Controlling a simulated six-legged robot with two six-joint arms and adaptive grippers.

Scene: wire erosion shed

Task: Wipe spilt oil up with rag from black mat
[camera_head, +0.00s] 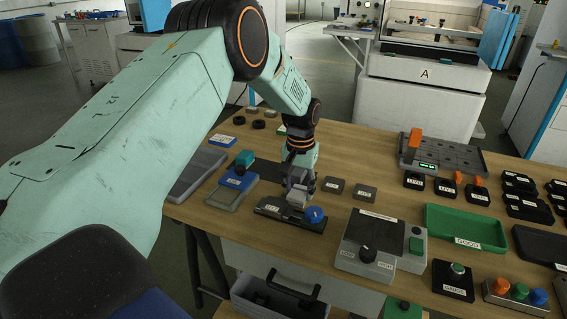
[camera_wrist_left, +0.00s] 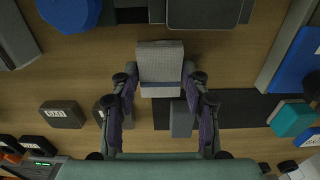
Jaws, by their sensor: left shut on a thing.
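My left gripper (camera_head: 301,190) reaches down over the middle of the wooden table. In the left wrist view its two fingers (camera_wrist_left: 160,82) are shut on a light grey piece with a dark blue band, which looks like the folded rag (camera_wrist_left: 160,62). The rag also shows in the head view (camera_head: 298,198), just behind a black plate with a blue knob. The black mat (camera_wrist_left: 243,110) lies flat beside and partly under the gripper; in the head view (camera_head: 266,170) it is partly hidden by the gripper. I cannot make out oil on it. My right gripper is not in view.
The blue knob (camera_head: 315,214) is close in front of the gripper. Small labelled grey blocks (camera_head: 364,192) stand to its right. A grey control box (camera_head: 382,240) and green tray (camera_head: 466,226) are further right.

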